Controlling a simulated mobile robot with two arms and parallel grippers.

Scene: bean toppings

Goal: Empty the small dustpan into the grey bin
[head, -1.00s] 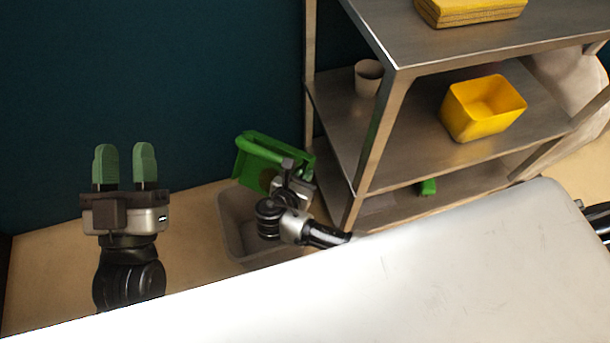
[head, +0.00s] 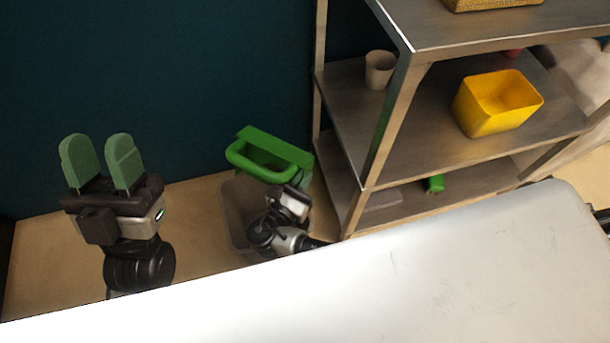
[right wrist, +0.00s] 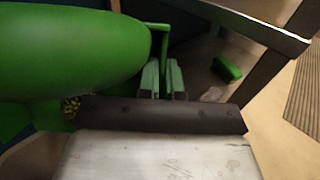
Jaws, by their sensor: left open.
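The green dustpan (head: 255,160) is in the air over the grey bin (head: 234,220), against the dark wall, and looks tilted. It fills the left of the right wrist view (right wrist: 70,50), where a small yellowish speckled patch (right wrist: 71,106) shows beneath it. My right gripper (right wrist: 164,80) has its fingers close together on a thin part of the dustpan. In the head view its wrist hides part of the bin, so I cannot see the bin's contents. My left gripper (head: 102,163) is open and empty, left of the bin, fingers pointing up.
A metal shelf unit (head: 400,120) stands right of the bin, with a cup (head: 380,69) and a yellow container (head: 498,103) on its middle shelf. A green object (head: 434,184) lies on the lowest shelf. A large white surface (head: 400,270) fills the foreground.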

